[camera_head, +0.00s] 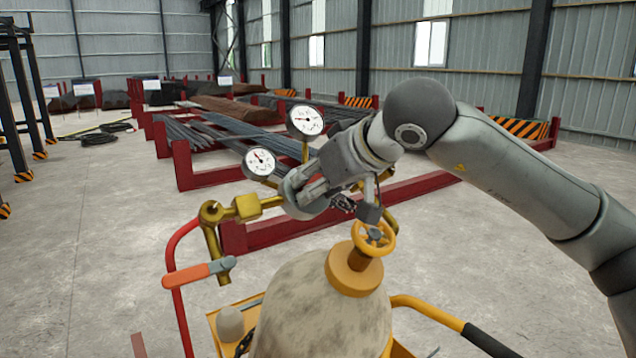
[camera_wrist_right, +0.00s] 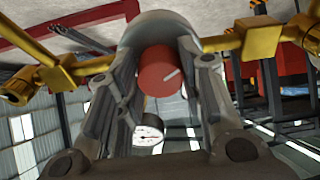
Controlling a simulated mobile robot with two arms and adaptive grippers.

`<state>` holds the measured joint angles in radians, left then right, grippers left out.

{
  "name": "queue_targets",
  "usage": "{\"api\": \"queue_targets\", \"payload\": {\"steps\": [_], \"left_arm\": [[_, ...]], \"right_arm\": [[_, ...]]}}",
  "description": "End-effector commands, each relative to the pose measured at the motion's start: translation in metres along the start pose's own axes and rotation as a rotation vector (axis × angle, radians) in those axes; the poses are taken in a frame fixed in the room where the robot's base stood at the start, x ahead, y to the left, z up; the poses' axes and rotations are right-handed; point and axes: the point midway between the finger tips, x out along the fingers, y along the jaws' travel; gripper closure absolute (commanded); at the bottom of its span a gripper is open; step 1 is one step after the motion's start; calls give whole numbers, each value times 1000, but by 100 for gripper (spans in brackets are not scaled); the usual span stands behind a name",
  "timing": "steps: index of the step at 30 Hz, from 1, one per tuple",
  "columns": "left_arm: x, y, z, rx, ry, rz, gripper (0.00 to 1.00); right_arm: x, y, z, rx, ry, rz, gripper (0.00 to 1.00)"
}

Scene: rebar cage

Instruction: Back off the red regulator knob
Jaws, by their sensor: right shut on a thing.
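The red regulator knob (camera_wrist_right: 158,72) shows in the right wrist view between the two fingers of my right gripper (camera_wrist_right: 160,60). A pale line marks its face, slanting up to the right. The fingers are shut on the knob from both sides. In the head view, my right gripper (camera_head: 304,190) comes in from the right above the cylinder and mostly hides the knob. The brass regulator body (camera_head: 246,207) extends left of the gripper. Two round white gauges, an upper one (camera_head: 306,120) and a lower one (camera_head: 260,162), stand behind it. My left gripper is not in view.
A beige cylinder (camera_head: 322,310) with a yellow handwheel (camera_head: 374,238) stands below my gripper on a yellow cart. Red racks with rebar (camera_head: 225,130) lie behind.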

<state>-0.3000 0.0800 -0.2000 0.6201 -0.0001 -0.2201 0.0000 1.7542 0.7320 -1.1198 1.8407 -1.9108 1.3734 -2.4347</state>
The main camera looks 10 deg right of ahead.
Motion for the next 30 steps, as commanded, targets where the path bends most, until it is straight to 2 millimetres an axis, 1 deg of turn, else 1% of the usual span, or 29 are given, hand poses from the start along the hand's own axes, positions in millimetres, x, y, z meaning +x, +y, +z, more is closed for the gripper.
{"api": "queue_targets", "payload": {"steps": [1,2,6,15,19,23,30], "left_arm": [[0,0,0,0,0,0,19],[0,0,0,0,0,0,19],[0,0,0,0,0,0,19],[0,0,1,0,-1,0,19],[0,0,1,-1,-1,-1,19],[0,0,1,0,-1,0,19],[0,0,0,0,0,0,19]], "right_arm": [[1,0,2,-2,-7,-1,89],[1,-1,3,-2,-7,-1,61],[1,0,2,-1,-5,-1,43],[0,0,1,0,-2,0,42],[-8,0,0,0,0,0,42],[-30,0,0,0,2,1,42],[-81,0,0,0,1,0,42]]}}
